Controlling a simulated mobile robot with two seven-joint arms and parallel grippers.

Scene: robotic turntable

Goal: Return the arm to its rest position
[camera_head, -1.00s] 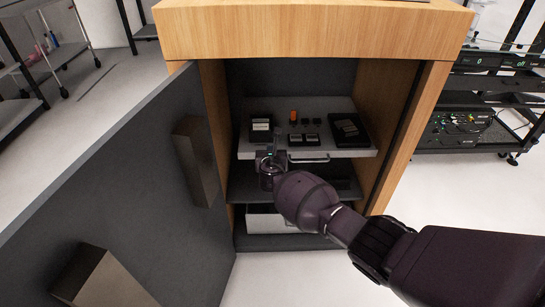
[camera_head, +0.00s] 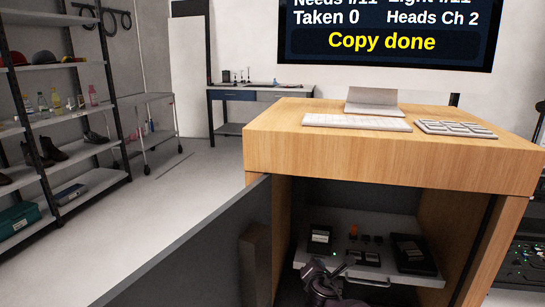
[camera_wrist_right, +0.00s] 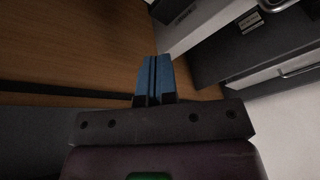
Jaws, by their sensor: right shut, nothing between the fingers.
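My right gripper (camera_head: 335,272) shows at the bottom of the head view, in front of the open cabinet and its pulled-out grey shelf (camera_head: 427,280). In the right wrist view its blue fingertips (camera_wrist_right: 154,78) are together with nothing between them. Beyond them are a wooden cabinet panel (camera_wrist_right: 60,50) and grey drawer or shelf edges on the right. Most of the right arm is below the head view. My left gripper is in neither view.
The dark cabinet door (camera_head: 200,255) stands open at left, with a block-like handle (camera_head: 255,265). The wooden cabinet (camera_head: 390,155) carries a keyboard (camera_head: 357,122) and a monitor (camera_head: 388,38) reading "Copy done". Small devices (camera_head: 321,239) lie on the shelf. Floor at left is clear.

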